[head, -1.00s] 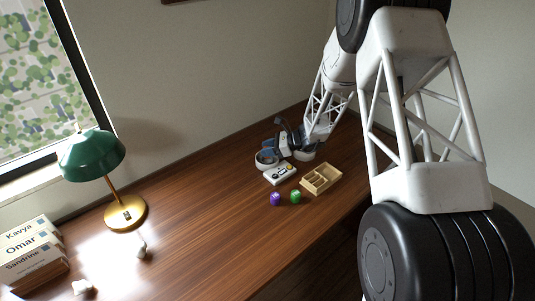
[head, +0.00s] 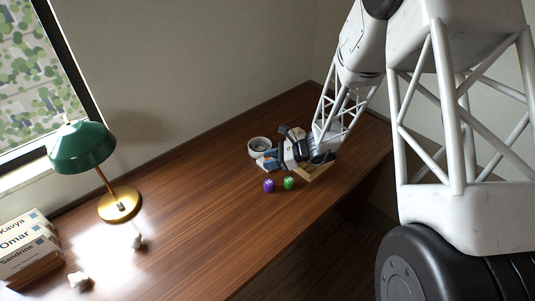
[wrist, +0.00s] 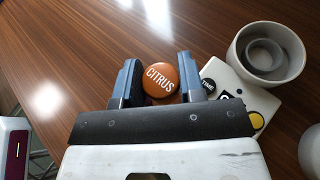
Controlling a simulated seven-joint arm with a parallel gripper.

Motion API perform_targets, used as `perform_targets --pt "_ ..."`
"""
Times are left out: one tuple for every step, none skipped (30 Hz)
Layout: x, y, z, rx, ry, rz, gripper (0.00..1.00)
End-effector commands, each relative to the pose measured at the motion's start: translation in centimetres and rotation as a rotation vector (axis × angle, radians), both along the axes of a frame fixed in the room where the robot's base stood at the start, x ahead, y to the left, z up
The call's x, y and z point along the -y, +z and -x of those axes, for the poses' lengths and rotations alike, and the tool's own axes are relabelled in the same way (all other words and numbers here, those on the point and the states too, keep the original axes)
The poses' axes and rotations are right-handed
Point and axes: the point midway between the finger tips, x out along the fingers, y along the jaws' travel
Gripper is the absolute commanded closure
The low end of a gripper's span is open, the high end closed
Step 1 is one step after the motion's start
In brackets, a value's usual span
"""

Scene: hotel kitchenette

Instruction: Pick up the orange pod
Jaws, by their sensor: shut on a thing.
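The orange pod (wrist: 160,78), a round piece with "CITRUS" in white letters, sits between the two blue-grey fingers of my gripper (wrist: 157,80) in the wrist view. The fingers are shut on its sides and its lettered top faces the camera. In the head view my gripper (head: 289,151) is over the far right part of the desk, beside the white bowl. The pod is hidden there behind the gripper and arm. I cannot tell how high above the desk it is.
A white bowl (wrist: 291,62) and a white panel with round buttons (wrist: 238,92) lie close to the right finger. A wooden tray (head: 316,173), a purple piece (head: 269,186) and a green piece (head: 289,184) are nearby. The desk's middle is clear; a green lamp (head: 82,147) stands left.

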Motion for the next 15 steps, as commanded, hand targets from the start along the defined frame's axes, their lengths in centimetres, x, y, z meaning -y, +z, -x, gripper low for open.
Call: perform_targets --pt "0.11 0.07 0.3 0.0 0.0 0.0 0.87" --pt "0.15 0.1 0.43 0.0 -0.001 0.0 0.87" --pt "0.2 0.12 0.59 0.0 -0.001 0.0 0.87" --pt "0.23 0.14 0.68 0.001 -0.001 0.0 0.87" --pt "0.25 0.15 0.76 0.001 -0.001 0.0 0.87" --pt "0.27 0.16 0.84 0.001 -0.001 0.0 0.87" --pt "0.28 0.16 0.88 0.001 0.0 0.0 0.87" --pt "0.29 0.15 0.91 0.001 0.0 0.0 0.87" --pt "0.29 0.15 0.94 0.001 0.0 0.0 0.87" --pt "0.29 0.15 0.95 0.001 0.0 0.0 0.87" --pt "0.29 0.15 0.95 0.001 0.0 0.0 0.87" --pt "0.29 0.15 0.94 0.001 0.0 0.0 0.87" --pt "0.29 0.15 0.94 0.001 0.0 0.0 0.87" --pt "0.29 0.15 0.94 0.001 0.0 0.0 0.87" --pt "0.29 0.15 0.93 0.001 0.0 0.0 0.87"
